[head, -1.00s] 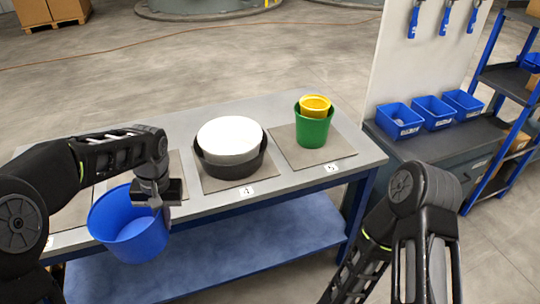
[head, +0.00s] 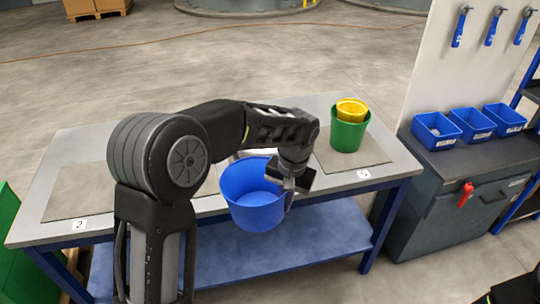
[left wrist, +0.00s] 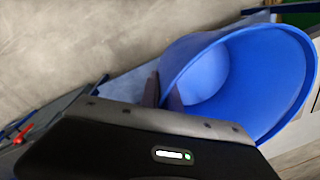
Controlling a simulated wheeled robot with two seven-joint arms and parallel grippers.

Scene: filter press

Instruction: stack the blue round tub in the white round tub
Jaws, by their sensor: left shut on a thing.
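The blue round tub (head: 256,205) is held by its right-hand rim in my left gripper (head: 289,186), which is shut on it. The tub is upright or nearly so, and looks empty, in front of the table's front edge. In the left wrist view the blue tub (left wrist: 275,75) fills the right side, with a finger at its rim. The white round tub (head: 256,152) is almost wholly hidden behind my left arm and the blue tub; only a pale sliver shows.
A green tub (head: 348,136) with a yellow tub (head: 351,108) in it stands on the right mat of the table (head: 75,150). The mat marked 2 at the left is bare. Blue bins (head: 436,131) stand on a cabinet to the right.

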